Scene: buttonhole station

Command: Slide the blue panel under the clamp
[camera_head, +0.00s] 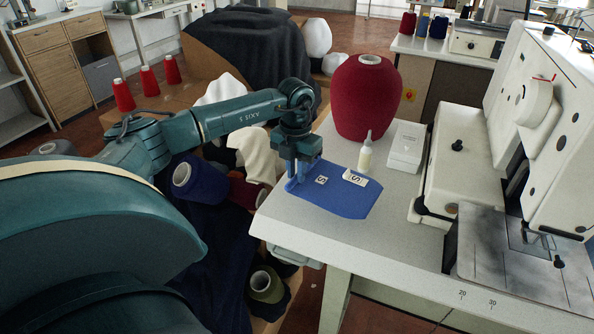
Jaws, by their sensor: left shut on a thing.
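The blue panel (338,200) lies flat at the left part of the white work table, with two small white tags marked S on it. My left gripper (291,186) is over the panel's left edge, pointing down, shut on the panel. The clamp (527,238) looks like a small metal frame low on the white buttonhole machine (548,110), above a grey metal plate, well to the right of the panel. My right gripper is not in view.
A large red yarn cone (367,98), a small bottle (366,152) and a white box (407,147) stand behind the panel. The table (385,245) is bare between panel and machine plate (520,262). Yarn cones and fabric lie left of the table.

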